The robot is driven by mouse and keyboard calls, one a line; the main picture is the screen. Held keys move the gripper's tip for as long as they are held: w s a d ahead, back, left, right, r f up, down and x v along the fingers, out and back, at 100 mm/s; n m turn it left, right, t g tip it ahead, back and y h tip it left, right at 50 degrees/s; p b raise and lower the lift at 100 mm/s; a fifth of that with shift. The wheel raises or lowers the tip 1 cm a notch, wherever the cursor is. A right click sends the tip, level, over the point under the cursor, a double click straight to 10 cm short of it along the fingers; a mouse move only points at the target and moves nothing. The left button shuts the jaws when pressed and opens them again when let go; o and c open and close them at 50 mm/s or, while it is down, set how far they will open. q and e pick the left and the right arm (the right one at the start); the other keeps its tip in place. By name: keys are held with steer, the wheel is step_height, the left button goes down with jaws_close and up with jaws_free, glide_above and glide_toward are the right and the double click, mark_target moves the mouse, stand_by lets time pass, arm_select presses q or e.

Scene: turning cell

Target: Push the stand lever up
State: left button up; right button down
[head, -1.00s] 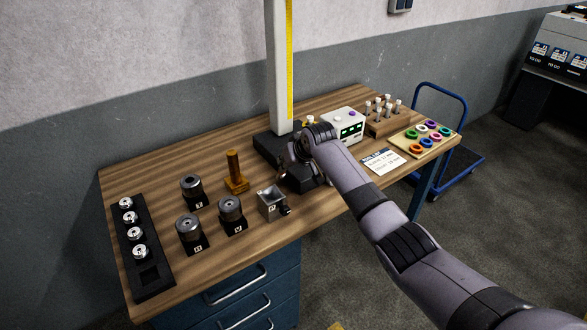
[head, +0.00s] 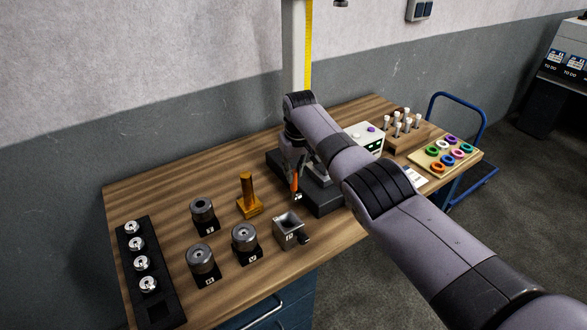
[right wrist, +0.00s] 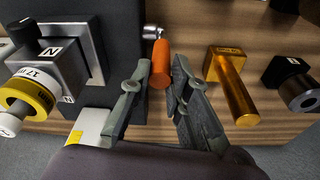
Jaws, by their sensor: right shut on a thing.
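The stand has a tall pale column (head: 300,45) with a yellow scale and a dark base (head: 325,200) on the bench. Its lever (head: 295,187) has an orange handle, low at the stand's near left side. In the right wrist view the orange handle (right wrist: 160,65) stands between my fingers, with a round metal joint at its far end. My right gripper (head: 294,176) comes down from above and is shut on this handle; its fingers also show in the right wrist view (right wrist: 157,80). My forearm hides much of the stand. My left gripper is out of view.
Left of the stand are a golden post (head: 248,195), several dark cylindrical pieces (head: 245,238), a metal funnel block (head: 289,230) and a black rack (head: 155,290). Behind my arm are a white box (head: 364,136), a wooden pin block (head: 405,135) and a ring board (head: 447,158).

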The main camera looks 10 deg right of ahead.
stand_by(0.3)
steer(key=c, duration=1.9)
jaws_free()
steer(key=shift+f, duration=0.1)
steer(key=o, duration=0.4)
steer(key=shift+w+a, duration=0.1)
steer(key=r, duration=0.4)
steer(key=s+r, duration=0.1)
steer(key=r, duration=0.3)
steer(key=s+r, duration=0.1)
steer(key=r, duration=0.3)
steer(key=shift+d, duration=0.2)
steer(key=shift+s+f, duration=0.1)
steer(key=shift+f, duration=0.1)
